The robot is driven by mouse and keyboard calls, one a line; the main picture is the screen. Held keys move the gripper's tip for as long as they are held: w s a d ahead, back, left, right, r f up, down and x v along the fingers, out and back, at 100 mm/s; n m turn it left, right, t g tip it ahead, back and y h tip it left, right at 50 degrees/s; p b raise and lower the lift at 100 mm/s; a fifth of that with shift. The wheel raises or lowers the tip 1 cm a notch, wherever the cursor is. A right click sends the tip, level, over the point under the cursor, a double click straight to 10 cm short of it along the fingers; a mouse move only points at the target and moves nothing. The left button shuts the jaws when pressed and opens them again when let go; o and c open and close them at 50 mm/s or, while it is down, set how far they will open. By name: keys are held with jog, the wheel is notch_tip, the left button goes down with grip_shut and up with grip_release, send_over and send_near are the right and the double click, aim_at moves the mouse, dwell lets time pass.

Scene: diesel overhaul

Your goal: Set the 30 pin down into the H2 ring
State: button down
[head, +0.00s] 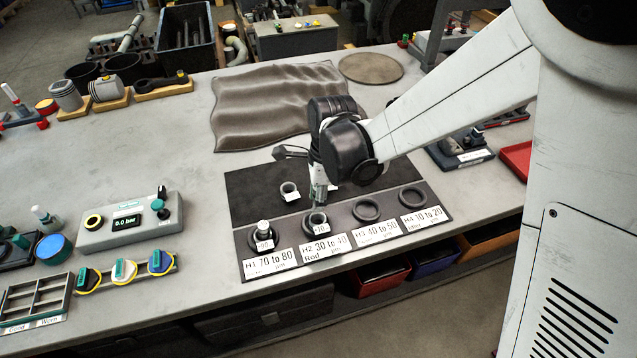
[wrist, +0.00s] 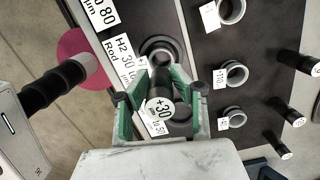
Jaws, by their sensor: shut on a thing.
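My gripper (wrist: 157,98) has green-lined fingers and is shut on the 30 pin (wrist: 160,108), a dark cylinder with a white "+30" end face. In the wrist view the pin's far end points toward the dark H2 ring (wrist: 160,45), beside its H2 label (wrist: 122,50). In the head view my gripper (head: 318,200) is over the H2 ring (head: 316,226), the second from the left on the board. The fingers hide the pin there. I cannot tell whether the pin's tip is above or inside the ring.
The H1 ring (head: 254,240) on the left has a pale-topped part in it. The H3 ring (head: 366,210) and H4 ring (head: 412,196) on the right look empty. A grey bush (head: 289,191) stands behind on the dark mat. Several dark pins (wrist: 290,112) show in the wrist view.

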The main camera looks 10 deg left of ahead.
aim_at(317, 219)
jog(key=shift+a+f, duration=0.15)
jog(key=shift+f, duration=0.25)
jog(key=shift+f+b, duration=1.1)
jog(key=shift+f, duration=0.85)
notch_tip(317, 219, down, 2)
jog(key=shift+b, duration=1.1)
jog(key=shift+s+d+f+b, duration=0.2)
jog(key=shift+s+f+b, duration=0.1)
jog(key=shift+f+b, duration=0.35)
jog(key=shift+w+f+b, duration=0.1)
jog(key=shift+w+b, duration=0.1)
jog(key=shift+b, duration=0.2)
